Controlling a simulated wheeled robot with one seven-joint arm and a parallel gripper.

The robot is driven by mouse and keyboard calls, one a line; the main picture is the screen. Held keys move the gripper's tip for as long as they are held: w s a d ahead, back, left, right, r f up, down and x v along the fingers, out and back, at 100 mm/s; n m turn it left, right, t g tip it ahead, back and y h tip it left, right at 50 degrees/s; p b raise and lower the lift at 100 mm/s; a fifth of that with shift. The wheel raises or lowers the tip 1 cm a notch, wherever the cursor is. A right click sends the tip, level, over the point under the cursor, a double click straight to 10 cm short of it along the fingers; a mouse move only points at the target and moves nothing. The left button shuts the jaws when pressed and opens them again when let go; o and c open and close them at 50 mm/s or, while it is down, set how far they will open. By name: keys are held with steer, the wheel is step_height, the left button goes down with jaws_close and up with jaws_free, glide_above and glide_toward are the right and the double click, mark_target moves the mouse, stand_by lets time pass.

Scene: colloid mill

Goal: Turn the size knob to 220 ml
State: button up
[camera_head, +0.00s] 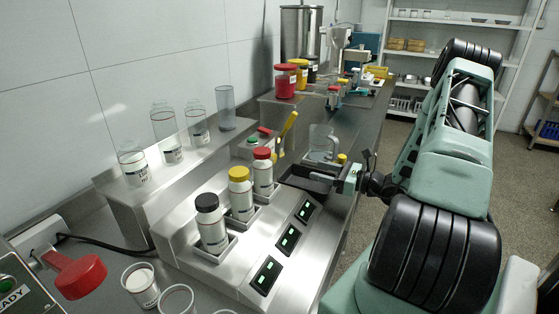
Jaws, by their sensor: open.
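My gripper (343,181) reaches in from the right at the end of my arm, beside the dark tray (302,178) past the bench scales. It is open; its fingertips are small and partly lost against the tray. I cannot make out a size knob or a 220 ml marking. A yellow-handled tool (287,127) stands just left of the gripper, and a clear jug (321,143) is behind it.
Bottles with black (211,226), yellow (240,194) and red (263,172) caps stand in the steel bench unit beside green-lit displays (290,238). A red part (81,276) and a READY panel (16,290) are at lower left. Shelves stand at back right.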

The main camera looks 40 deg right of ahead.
mark_target(275, 159)
steer(key=p+x, duration=0.2)
steer(key=x, duration=1.2)
steer(key=shift+w+a+p, duration=0.15)
steer(key=shift+w+p, duration=0.1)
steer(key=shift+p, duration=0.1)
steer(key=shift+c, duration=0.3)
steer(key=c, duration=0.9)
